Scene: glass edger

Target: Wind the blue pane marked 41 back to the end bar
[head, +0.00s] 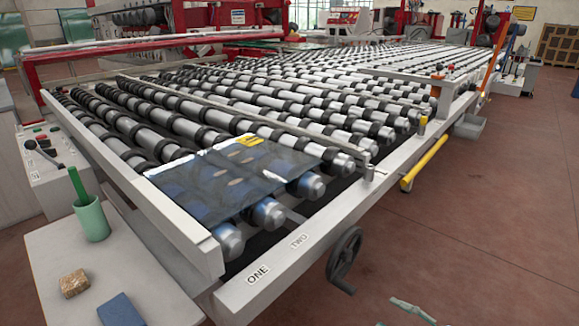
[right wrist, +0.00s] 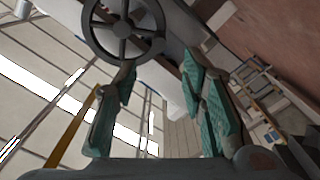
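The blue pane (head: 205,190) lies flat on the near ends of the rollers, with a yellow label (head: 250,140) at its far corner; its number is too small to read. Its left edge is close to the white left rail (head: 165,215); I cannot tell whether they touch. A thin white bar (head: 275,124) crosses above the rollers by its far side. Which bar is the end bar is unclear. A dark handwheel (head: 345,255) hangs below the front rail. My right gripper (right wrist: 160,85) is open and empty, the wheel (right wrist: 122,30) beyond its fingertips. My left gripper is not in view.
The front rail carries labels ONE (head: 258,273) and TWO (head: 299,242). A side table at left holds a green cup (head: 92,220), a brown block (head: 73,283) and a blue block (head: 120,310). A yellow handle (head: 424,163) juts out at right. The red floor there is clear.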

